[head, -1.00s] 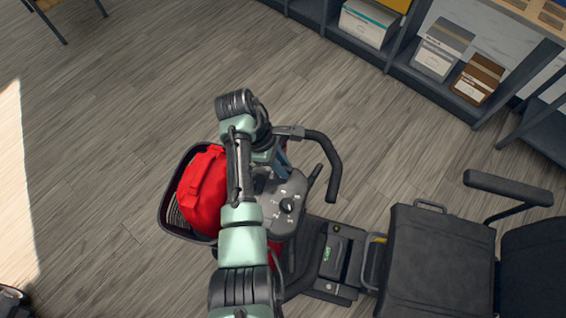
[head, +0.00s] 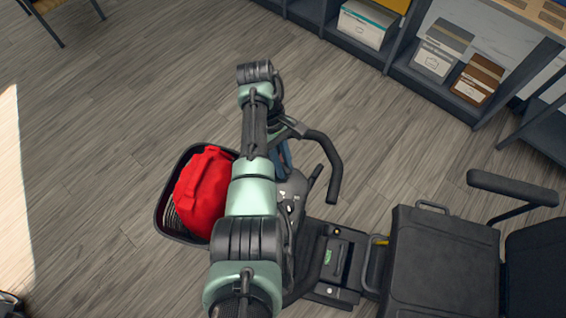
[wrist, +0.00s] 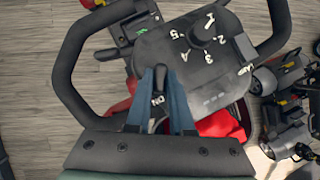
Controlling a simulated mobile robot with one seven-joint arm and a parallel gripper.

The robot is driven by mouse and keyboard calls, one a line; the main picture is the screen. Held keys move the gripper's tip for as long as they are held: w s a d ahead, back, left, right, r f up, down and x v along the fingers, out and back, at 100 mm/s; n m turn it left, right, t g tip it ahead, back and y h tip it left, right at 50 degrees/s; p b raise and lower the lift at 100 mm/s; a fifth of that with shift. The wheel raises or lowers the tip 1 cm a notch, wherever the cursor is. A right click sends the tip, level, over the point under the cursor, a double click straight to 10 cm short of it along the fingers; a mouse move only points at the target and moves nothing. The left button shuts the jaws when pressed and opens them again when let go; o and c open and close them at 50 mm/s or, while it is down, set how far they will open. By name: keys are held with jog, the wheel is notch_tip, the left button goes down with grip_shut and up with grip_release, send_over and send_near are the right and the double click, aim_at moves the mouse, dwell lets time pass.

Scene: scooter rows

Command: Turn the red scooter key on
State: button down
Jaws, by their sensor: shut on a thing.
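The red scooter shows in the head view, with its black seat (head: 440,255) at lower right and its handlebar (head: 330,165) near the middle. In the wrist view the dark console (wrist: 190,55) carries a round numbered speed dial (wrist: 201,36). Below the dial, a small dark key (wrist: 160,76) stands between the blue fingers of my gripper (wrist: 160,90), which is shut on it. An "ON" mark shows between the fingers. In the head view my arm hides most of the console and the key, and only a bit of the blue fingers shows.
A black basket (head: 163,222) with a red bag (head: 204,190) is on the scooter's front. Other scooters (wrist: 290,110) stand at the right of the wrist view.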

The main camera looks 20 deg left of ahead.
dwell(0.3)
jog(key=c, duration=0.8)
grip_release()
jog(key=p+v, duration=0.3)
jog(key=v, duration=1)
jog(key=shift+d, duration=0.1)
